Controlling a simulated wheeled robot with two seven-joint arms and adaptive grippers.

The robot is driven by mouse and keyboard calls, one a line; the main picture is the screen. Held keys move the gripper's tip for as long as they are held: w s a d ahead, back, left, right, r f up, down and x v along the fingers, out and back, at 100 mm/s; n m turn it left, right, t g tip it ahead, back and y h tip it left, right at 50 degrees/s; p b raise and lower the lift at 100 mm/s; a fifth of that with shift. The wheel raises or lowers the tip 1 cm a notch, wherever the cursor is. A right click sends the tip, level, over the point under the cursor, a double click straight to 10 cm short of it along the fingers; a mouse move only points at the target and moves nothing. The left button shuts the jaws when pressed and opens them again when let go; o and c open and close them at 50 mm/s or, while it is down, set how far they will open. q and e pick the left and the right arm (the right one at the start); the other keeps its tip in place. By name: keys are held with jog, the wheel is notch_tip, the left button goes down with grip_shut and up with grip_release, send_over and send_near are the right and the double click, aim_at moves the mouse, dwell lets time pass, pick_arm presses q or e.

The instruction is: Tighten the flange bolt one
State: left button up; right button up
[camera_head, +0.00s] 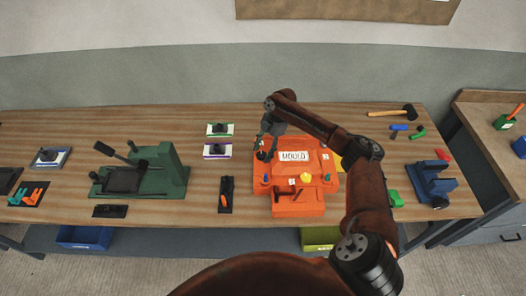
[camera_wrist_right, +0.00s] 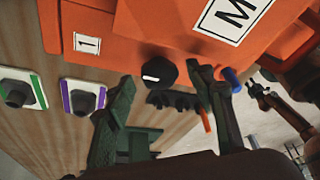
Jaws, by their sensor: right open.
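The orange mould (camera_head: 295,200) lies on the bench, with a white MOULD label on top. On its flange, near a white tag marked 1 (camera_wrist_right: 87,43), is a round black bolt head (camera_wrist_right: 159,73) with a white mark. My right gripper (camera_head: 263,152) is over the mould's left flange, pointing down. In the right wrist view its fingers (camera_wrist_right: 161,80) are apart, one on each side of the black bolt head; I cannot tell whether they touch it. In the head view the gripper largely hides the bolt. My left gripper is in neither view.
A blue peg (camera_wrist_right: 232,79) stands on the mould near one finger. A green press (camera_head: 160,172) is to the left, with purple-edged (camera_head: 217,151) and green-edged (camera_head: 220,130) plates between. A hammer (camera_head: 400,112) and blue vise (camera_head: 431,182) are to the right.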

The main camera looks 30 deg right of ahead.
jog(key=shift+c, duration=0.6)
jog(key=c, duration=1)
jog(key=shift+c, duration=0.2)
jog(key=shift+r, duration=0.1)
